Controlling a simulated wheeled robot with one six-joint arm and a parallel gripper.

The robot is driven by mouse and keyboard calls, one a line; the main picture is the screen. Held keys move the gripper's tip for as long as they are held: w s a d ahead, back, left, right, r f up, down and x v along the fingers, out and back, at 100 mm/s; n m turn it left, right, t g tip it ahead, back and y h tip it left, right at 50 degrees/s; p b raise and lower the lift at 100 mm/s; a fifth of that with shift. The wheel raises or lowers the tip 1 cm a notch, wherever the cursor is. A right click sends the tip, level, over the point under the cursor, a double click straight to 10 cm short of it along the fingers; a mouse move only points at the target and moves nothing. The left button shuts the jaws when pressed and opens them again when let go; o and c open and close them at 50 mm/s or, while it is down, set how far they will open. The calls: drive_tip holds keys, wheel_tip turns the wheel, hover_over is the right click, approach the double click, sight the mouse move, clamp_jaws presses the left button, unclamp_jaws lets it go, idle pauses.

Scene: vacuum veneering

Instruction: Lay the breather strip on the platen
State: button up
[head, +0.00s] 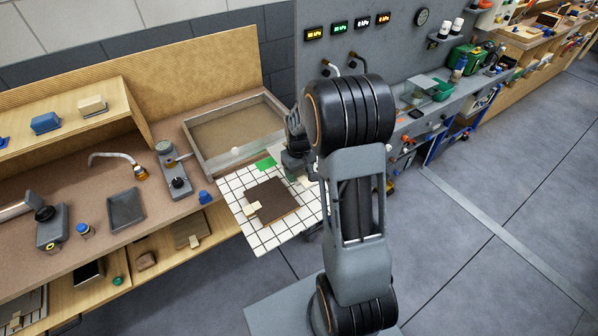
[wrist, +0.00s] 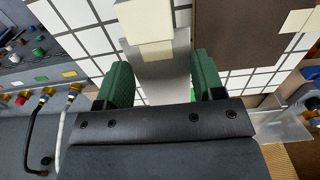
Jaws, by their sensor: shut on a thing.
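The platen (head: 286,236) is a white board with a black grid, beside the bench in the head view; its grid also shows in the wrist view (wrist: 82,40). A dark brown panel (head: 272,195) with a cream tab (head: 252,208) lies on it. My gripper (wrist: 160,75) is over the platen, left of the panel in the wrist view. Its green fingers are shut on what looks like the breather strip (wrist: 168,72), a pale grey piece with a cream block (wrist: 146,20) at it. My arm partly hides the gripper in the head view. I cannot tell whether the strip touches the platen.
A shallow framed tray (head: 225,132) stands behind the platen. A green patch (head: 265,163) shows at the platen's back edge. The bench to the left holds a dark tray (head: 125,209), a blue-capped bottle (head: 86,231) and a grey clamp device (head: 172,165). Open floor lies to the right.

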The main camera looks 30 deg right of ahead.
sight(299, 188)
drive_tip(key=shift+f+b, duration=2.1)
drive_tip(key=shift+f, duration=0.7)
drive_tip(key=shift+f, duration=0.15)
drive_tip(key=o, duration=1)
drive_tip(key=shift+c, duration=0.2)
wheel_tip(299, 188, up, 14)
drive_tip(key=shift+f+b, duration=0.1)
drive_tip(key=shift+b, duration=0.6)
